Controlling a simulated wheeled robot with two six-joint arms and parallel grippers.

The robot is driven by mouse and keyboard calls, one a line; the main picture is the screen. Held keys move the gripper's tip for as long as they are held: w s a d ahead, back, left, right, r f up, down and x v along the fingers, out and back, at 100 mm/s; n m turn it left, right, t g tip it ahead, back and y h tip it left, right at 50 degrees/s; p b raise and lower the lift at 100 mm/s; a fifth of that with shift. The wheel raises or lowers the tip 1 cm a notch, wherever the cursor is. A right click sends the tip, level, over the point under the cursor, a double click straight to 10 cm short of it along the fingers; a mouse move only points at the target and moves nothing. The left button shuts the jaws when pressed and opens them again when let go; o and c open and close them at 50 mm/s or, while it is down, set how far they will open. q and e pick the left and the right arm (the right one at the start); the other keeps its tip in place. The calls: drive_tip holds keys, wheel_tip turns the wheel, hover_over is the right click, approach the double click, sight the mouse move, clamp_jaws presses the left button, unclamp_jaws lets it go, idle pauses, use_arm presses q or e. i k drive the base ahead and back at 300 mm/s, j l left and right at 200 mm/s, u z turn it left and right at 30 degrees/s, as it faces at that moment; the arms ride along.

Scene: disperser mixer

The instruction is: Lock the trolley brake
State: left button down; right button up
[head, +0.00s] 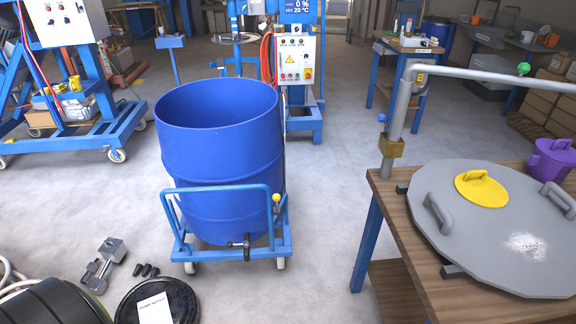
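A blue trolley (184,252) stands on the floor left of the middle in the head view, carrying a large open blue drum (225,150). Its tubular handle frame rises at the near side of the drum. A small lever with a yellow knob (276,198) stands upright at the right end of the handle; it may be the brake lever. A dark valve-like fitting with a handle (240,243) sits low at the drum's front. White castors show under the trolley's front corners. Neither of my grippers is in view.
A wooden table (395,205) with a big grey lid (440,255) and a bent grey pipe stands at the right. A black round lid (185,300), a grey metal part (105,262) and hoses lie at lower left. Floor between trolley and table is clear. The mixer stands behind.

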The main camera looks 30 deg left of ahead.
sight(276, 197)
drive_tip(key=i+j, duration=0.95)
drive_tip(key=i, duration=0.15)
drive_tip(key=j+u, duration=0.05)
